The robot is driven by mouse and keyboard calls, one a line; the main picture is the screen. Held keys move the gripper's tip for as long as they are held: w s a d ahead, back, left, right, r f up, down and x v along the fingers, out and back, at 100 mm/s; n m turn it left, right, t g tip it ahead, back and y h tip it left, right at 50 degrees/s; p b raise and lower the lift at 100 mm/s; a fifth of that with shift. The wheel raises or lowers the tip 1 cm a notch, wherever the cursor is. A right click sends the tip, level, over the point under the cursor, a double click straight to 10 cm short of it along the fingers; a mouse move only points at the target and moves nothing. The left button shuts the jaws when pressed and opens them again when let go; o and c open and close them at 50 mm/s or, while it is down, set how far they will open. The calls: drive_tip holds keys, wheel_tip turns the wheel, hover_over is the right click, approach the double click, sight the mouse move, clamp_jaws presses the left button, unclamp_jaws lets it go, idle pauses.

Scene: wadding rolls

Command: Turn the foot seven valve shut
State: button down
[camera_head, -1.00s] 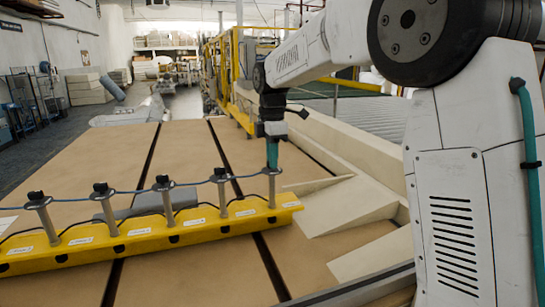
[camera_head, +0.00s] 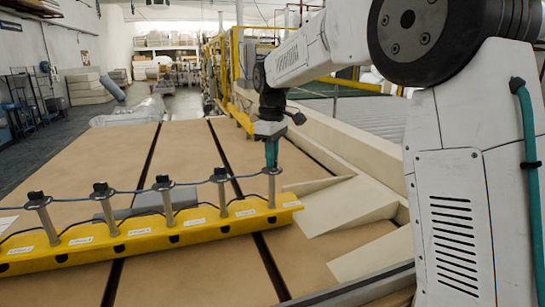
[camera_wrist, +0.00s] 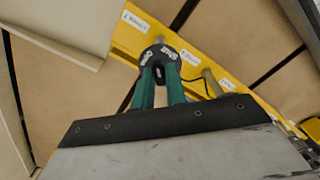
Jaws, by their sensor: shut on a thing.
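A yellow rail (camera_head: 150,234) carries several grey posts with round tops and black knobs. My gripper (camera_head: 271,158) points down at the top of the rightmost post (camera_head: 272,190). In the wrist view, the two green fingers of my gripper (camera_wrist: 160,82) are shut on the black handle of the valve, in the middle of its round dark dial (camera_wrist: 159,55). The dial has white lettering, partly hidden by the fingers. The white labels on the rail (camera_wrist: 136,22) are too small to read surely, so I cannot tell the foot number.
A blue line (camera_head: 140,191) runs between the post tops. A neighbouring post (camera_wrist: 212,82) stands close in the wrist view. A grey block (camera_head: 165,201) lies behind the rail. Cream wedge pieces (camera_head: 350,207) lie right of it. The brown tabletop (camera_head: 80,160) behind is largely clear.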

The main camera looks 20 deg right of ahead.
drive_tip(key=m, duration=0.4)
drive_tip(key=shift+m, duration=2.6)
drive_tip(key=c, duration=1.4)
unclamp_jaws()
drive_tip(key=shift+c, duration=0.2)
wheel_tip(320, 180, up, 8)
drive_tip(key=shift+f, duration=0.1)
